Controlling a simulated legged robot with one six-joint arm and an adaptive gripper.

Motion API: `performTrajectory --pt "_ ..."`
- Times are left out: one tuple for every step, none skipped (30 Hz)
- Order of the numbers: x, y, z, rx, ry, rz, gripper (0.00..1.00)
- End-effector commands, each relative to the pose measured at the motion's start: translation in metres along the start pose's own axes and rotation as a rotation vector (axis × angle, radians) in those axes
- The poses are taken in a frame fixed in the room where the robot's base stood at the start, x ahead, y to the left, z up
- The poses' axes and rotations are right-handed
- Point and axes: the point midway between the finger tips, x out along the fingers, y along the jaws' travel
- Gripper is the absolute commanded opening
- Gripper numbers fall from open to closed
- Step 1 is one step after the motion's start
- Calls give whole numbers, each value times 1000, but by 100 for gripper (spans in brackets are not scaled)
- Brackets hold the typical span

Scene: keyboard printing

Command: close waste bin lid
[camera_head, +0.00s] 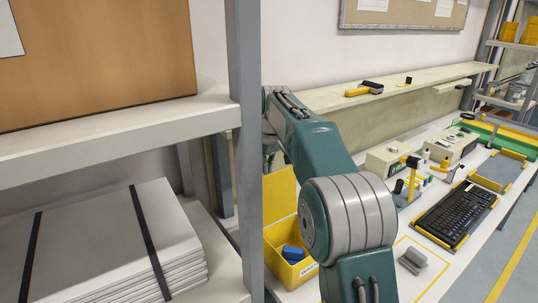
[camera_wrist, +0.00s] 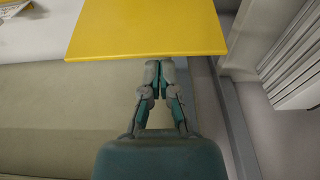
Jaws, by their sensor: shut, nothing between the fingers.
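The yellow waste bin (camera_head: 307,268) stands on the white bench, partly hidden behind my arm and the grey shelf post. Its yellow lid (camera_head: 281,193) stands open and raised at the bin's back. A blue object (camera_head: 293,253) shows inside the bin. In the wrist view a yellow panel, which looks like the lid (camera_wrist: 148,28), spans the upper middle. My gripper (camera_wrist: 158,70) is shut and empty, its fingertips at the panel's near edge. I cannot tell whether they touch it. The gripper is out of sight in the head view.
A grey shelf post (camera_head: 245,130) and a shelf with stacked grey sheets (camera_head: 110,245) stand close on the left. A keyboard (camera_head: 455,215), a grey block (camera_head: 411,262) and tools lie on the bench to the right. A raised ledge (camera_head: 385,96) runs along the wall.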

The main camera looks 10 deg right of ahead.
Motion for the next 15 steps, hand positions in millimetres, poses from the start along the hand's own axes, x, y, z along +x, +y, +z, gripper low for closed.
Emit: performTrajectory --pt "8 0 0 0 -2 -1 0" --pt "11 0 0 0 -1 -1 0" --pt "15 0 0 0 -2 -1 0" --pt "18 0 0 0 -1 -1 0" --pt "20 0 0 0 0 0 0" --pt "22 0 0 0 0 -1 0" --pt "23 1 0 0 0 -1 0" --pt "24 1 0 0 1 -1 0" --pt "24 1 0 0 1 -1 0" --pt "25 1 0 0 1 0 0" --pt "25 0 0 0 1 0 0" --pt "25 0 0 0 1 0 0" --pt "25 0 0 0 1 0 0" --pt "25 0 0 0 1 0 0" --pt "25 0 0 0 0 0 0"
